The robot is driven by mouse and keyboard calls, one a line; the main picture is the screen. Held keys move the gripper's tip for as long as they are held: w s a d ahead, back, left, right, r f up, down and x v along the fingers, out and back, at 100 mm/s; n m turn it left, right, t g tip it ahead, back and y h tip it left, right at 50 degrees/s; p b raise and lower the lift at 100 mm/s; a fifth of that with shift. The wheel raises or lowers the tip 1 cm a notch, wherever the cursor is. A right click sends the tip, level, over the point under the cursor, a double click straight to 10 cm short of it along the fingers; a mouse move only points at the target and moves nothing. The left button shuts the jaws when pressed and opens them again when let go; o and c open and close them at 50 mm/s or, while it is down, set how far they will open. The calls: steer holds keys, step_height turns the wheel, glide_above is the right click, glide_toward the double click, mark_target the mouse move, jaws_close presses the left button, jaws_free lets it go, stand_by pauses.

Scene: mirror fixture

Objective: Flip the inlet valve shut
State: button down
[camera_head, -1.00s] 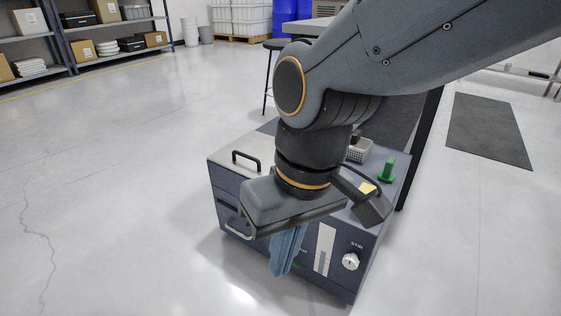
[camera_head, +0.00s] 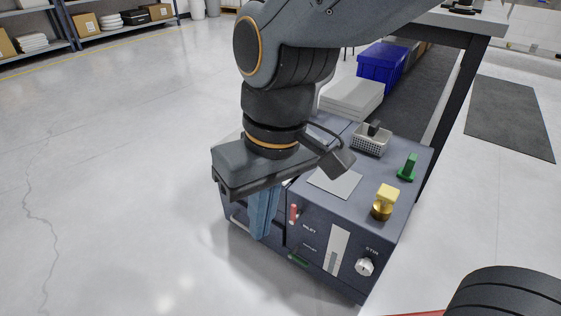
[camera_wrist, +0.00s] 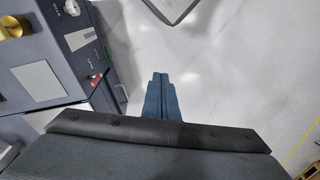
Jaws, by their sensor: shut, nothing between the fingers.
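The machine is a dark blue-grey box (camera_head: 335,215) on the floor. Its front has a red lever (camera_head: 294,213), which stands upright beside a label that seems to read INLET. The red lever also shows in the wrist view (camera_wrist: 96,80). A green lever (camera_head: 298,260) lies roughly level lower on the same face. My gripper (camera_head: 260,236) has blue fingers that point down, shut and empty, in front of the box and left of the red lever. In the wrist view the closed fingers (camera_wrist: 160,76) hang over bare floor, apart from the lever.
The front also has a white gauge strip (camera_head: 336,250) and a STIR knob (camera_head: 365,267). On top are a brass fitting (camera_head: 384,203), a green handle (camera_head: 408,168) and a metal basket (camera_head: 371,140). A table leg (camera_head: 455,110) stands behind. Floor at left is free.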

steer(key=w+a+n+h+p, duration=0.25)
steer(key=w+p, duration=0.45)
steer(key=w, duration=0.7)
steer(key=w+d+f+n+g+h+p, duration=0.1)
steer(key=w+d+f+p, duration=0.1)
steer(key=w+f+p, duration=0.3)
steer(key=w+f, duration=0.4)
steer(key=w, duration=0.2)
steer(key=shift+w+g, duration=0.35)
steer(key=shift+g, duration=0.05)
steer(key=shift+f, duration=0.1)
steer(key=b, duration=0.3)
glide_toward(293, 214)
steer(key=shift+w+a+f, duration=0.15)
steer(key=shift+w+f, duration=0.05)
steer(key=shift+f, duration=1.25)
steer(key=shift+w+a+f, duration=0.15)
steer(key=shift+f, duration=1.25)
